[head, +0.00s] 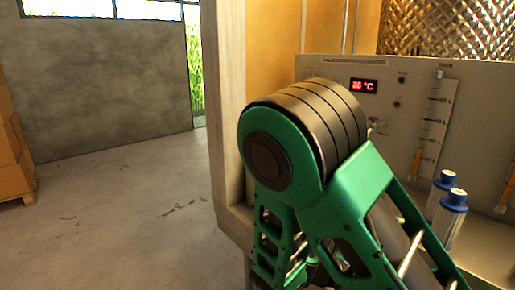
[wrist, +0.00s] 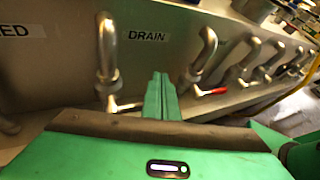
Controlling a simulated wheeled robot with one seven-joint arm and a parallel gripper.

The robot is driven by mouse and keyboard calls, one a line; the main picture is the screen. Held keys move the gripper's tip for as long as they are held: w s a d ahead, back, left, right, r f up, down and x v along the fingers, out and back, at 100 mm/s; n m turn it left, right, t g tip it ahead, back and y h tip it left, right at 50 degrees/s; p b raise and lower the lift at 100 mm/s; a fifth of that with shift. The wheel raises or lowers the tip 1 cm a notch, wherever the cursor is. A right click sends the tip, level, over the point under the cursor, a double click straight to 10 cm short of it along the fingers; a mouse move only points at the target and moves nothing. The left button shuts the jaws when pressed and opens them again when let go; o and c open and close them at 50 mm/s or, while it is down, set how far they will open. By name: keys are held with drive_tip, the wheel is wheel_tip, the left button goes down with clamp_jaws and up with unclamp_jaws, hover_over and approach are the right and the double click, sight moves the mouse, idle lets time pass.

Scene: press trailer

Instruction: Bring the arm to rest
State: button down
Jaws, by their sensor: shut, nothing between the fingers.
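My gripper (wrist: 161,80) shows in the wrist view with its two green fingers together and nothing between them. It is in front of a metal panel with a DRAIN label (wrist: 147,36) and bent metal pipes. One pipe (wrist: 106,50) is just left of the fingers in the picture; I cannot tell the gap. In the head view my green arm is folded, with a large dark-banded joint high in the middle. My gripper is hidden in that view.
A panel (head: 330,75) with a red temperature display (head: 364,86) stands behind my arm. Blue-capped cylinders (head: 453,200) are close to its right. A red-handled valve (wrist: 208,91) is right of the fingers. Cardboard boxes (head: 12,150) stand far left. The concrete floor (head: 120,215) between is clear.

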drive_tip(key=s+d+m+g+y, duration=0.1)
drive_tip(key=s+d+m+y, duration=0.1)
drive_tip(key=s+m, duration=0.1)
drive_tip(key=s+d+r+m+g+y, duration=0.1)
drive_tip(key=s+d+m+g+y, duration=0.1)
drive_tip(key=m, duration=0.4)
drive_tip(key=s+d+r+m+g+y, duration=0.1)
drive_tip(key=s+d+m+g+y, duration=0.1)
drive_tip(key=s+d+m+y, duration=0.1)
drive_tip(key=shift+s+d+r+m, duration=0.2)
drive_tip(key=shift+s+d+m, duration=0.3)
drive_tip(key=shift+m, duration=0.5)
drive_tip(key=s+r+m+t+y, duration=0.2)
drive_tip(key=s+r+m+y, duration=0.4)
drive_tip(key=m, duration=0.8)
drive_tip(key=s+r, duration=0.3)
drive_tip(key=s, duration=0.2)
drive_tip(key=shift+d+m, duration=0.3)
drive_tip(key=shift+d, duration=0.1)
drive_tip(key=shift+w+f, duration=0.3)
drive_tip(key=shift+w, duration=0.35)
